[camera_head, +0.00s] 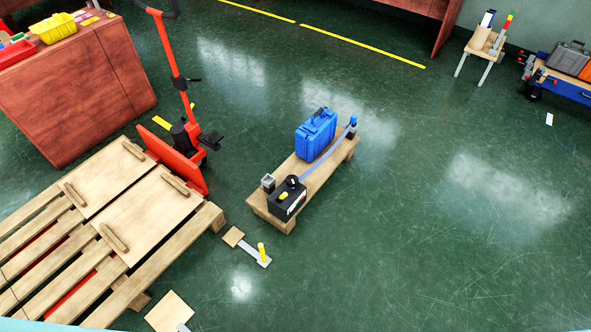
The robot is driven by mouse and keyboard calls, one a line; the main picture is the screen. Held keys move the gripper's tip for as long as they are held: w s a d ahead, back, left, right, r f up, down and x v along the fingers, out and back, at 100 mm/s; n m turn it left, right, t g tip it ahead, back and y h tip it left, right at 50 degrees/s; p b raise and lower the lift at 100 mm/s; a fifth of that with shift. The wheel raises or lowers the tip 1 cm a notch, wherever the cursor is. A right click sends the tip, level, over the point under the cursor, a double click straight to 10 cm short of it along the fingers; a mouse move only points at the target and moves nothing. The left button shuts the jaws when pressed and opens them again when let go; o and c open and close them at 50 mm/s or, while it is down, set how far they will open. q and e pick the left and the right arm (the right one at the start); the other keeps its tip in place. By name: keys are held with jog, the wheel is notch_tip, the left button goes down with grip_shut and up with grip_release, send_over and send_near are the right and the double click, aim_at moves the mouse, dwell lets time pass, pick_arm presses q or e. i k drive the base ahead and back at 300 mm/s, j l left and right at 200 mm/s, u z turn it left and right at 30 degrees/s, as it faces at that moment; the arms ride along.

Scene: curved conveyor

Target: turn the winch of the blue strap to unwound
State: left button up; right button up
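A blue strap (328,154) runs along a low wooden bench (322,181) on the floor in the middle of the head view. Its far end meets a small upright part with a blue top (352,122). Its near end reaches a black box (287,199) with a round black knob (292,182) and a yellow part. The strap looks fairly straight, bowing a little. I cannot tell which of these parts is the winch, or its setting. A blue case (316,134) stands on the bench beside the strap. Neither of my grippers is in view.
A small grey block (268,183) sits on the bench's near end. A wooden pallet (30,236) with boards and a red pallet jack (180,158) stand at the left. A yellow-handled piece (262,252) lies in front.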

aim_at(292, 180)
jog(key=i+u, duration=0.25)
jog(key=i, duration=0.65)
